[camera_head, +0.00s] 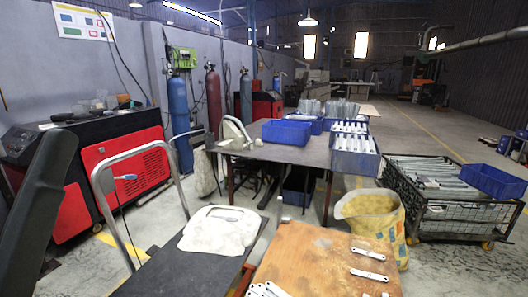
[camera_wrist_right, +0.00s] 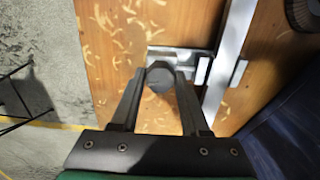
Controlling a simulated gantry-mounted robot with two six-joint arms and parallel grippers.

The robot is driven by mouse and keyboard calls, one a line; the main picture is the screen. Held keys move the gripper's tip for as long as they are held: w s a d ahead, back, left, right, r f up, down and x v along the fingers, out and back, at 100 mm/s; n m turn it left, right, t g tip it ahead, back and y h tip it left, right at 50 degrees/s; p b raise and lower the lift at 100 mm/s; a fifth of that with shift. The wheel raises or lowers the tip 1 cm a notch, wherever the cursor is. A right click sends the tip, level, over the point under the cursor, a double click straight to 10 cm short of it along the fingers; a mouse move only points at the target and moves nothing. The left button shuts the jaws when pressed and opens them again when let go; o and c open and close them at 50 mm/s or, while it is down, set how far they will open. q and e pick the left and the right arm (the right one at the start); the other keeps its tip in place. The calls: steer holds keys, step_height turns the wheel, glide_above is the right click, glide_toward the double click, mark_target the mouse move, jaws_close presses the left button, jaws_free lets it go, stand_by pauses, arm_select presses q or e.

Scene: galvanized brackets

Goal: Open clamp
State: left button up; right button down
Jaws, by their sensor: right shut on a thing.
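In the right wrist view, my right gripper (camera_wrist_right: 161,90) is shut on a dark rounded knob (camera_wrist_right: 159,76) of the clamp, one finger on each side. The clamp's grey metal body (camera_wrist_right: 178,56) lies just beyond the knob, beside a long silver bar (camera_wrist_right: 229,55). Both are over a wooden surface (camera_wrist_right: 120,45). The fingers and knob hide part of the clamp. I cannot make out the clamp or my right gripper in the head view. My left gripper is in neither view.
Pale chips or shavings lie scattered on the wood. In the head view, a worn wooden tabletop (camera_head: 315,262) holds several metal brackets (camera_head: 368,254). A pale cloth (camera_head: 219,233) lies on a dark surface to its left. A yellow sack (camera_head: 376,221) stands behind.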

steer(key=n, duration=0.6)
steer(key=shift+n, duration=0.3)
steer(key=n, duration=0.8)
steer(key=shift+c, duration=2.4)
jaws_free()
